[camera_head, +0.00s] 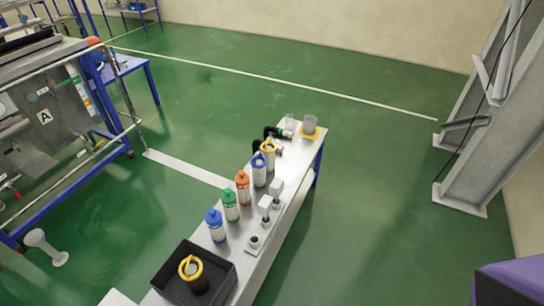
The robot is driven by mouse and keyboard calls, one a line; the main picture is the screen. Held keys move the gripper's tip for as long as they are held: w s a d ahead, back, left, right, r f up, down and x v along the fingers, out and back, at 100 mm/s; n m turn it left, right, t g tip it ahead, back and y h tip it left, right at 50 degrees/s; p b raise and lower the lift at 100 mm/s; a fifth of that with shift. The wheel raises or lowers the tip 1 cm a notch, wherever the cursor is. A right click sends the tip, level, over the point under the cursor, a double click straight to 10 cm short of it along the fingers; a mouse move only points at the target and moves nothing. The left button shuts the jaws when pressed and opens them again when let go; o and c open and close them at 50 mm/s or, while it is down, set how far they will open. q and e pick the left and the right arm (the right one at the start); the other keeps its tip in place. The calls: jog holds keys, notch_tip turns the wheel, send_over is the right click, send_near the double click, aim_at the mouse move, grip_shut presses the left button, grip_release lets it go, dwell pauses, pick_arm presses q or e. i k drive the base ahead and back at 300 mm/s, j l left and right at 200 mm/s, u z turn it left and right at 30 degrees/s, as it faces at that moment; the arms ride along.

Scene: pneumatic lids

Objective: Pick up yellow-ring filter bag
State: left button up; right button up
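A white filter bag with a yellow ring (268,150) stands upright toward the far end of the long narrow table (272,224). A similar white bag with a blue ring (259,170) stands right in front of it and hides part of its lower body. Another yellow-ringed item with a dark brown body (194,276) is in the black tray (222,284) at the near end of the table. Neither of my grippers shows in the head view.
Orange (243,187), green (230,205) and blue (215,225) bottles line the table's left side. Small grey fittings (265,206) stand on the right side. Black-handled parts (276,132) and a grey cup (309,125) are at the far end. Green floor right of the table is clear.

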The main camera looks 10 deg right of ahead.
aim_at(267, 148)
jog(key=i+l, duration=0.1)
jog(key=l, duration=0.25)
jog(key=i+l+u, duration=0.15)
jog(key=l, duration=0.55)
jog(key=i+l+u, duration=0.25)
jog(key=l, duration=0.4)
jog(key=i+l+u, duration=0.15)
jog(key=l, duration=0.25)
jog(key=i+l+u, duration=0.1)
jog(key=l, duration=0.25)
jog(key=i+l+u, duration=0.25)
jog(key=i+l, duration=0.15)
jog(key=l, duration=0.35)
jog(key=i+l+u, duration=0.3)
jog(key=i+l, duration=0.35)
jog(key=l, duration=0.15)
